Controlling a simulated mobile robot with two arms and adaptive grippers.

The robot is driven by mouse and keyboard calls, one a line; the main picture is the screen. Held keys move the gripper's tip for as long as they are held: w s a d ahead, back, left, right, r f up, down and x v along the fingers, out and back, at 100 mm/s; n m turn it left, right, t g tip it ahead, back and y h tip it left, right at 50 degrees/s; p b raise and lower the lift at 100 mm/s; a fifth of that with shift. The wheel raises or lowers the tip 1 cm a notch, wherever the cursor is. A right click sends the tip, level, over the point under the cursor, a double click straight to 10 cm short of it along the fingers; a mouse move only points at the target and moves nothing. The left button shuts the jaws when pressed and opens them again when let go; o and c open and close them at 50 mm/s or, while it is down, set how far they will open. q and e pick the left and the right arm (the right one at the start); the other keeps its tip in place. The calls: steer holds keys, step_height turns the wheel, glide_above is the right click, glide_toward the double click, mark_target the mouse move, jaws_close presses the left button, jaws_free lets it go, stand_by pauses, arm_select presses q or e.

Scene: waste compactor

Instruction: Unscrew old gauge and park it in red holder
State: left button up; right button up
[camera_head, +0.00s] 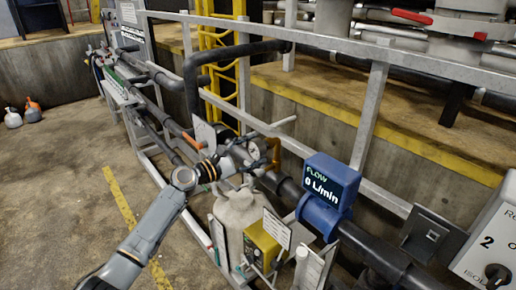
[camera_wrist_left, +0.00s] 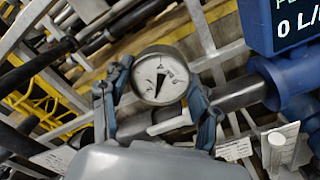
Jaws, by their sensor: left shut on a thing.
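The old gauge (camera_wrist_left: 160,78) is a round white dial with a black needle and a grey rim, between the two fingers of my left gripper (camera_wrist_left: 158,98) in the left wrist view. The fingers close on it from both sides. In the head view my left gripper (camera_head: 246,154) is at the pipe above the pale tank, with the gauge (camera_head: 257,149) at its tip, partly hidden. Whether the gauge's stem is still in the pipe I cannot tell. I cannot make out a red holder. My right gripper is not in view.
A blue flow meter (camera_head: 327,187) reading 0 L/min sits on the pipe to the right. Below are a pale tank (camera_head: 238,218) and a yellow box (camera_head: 262,247). Grey railings (camera_head: 368,115) run behind. A control box (camera_head: 489,238) is at far right.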

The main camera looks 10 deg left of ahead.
arm_select(q)
steer(key=o, duration=1.2)
steer(key=shift+o, duration=0.2)
steer(key=shift+c, duration=0.4)
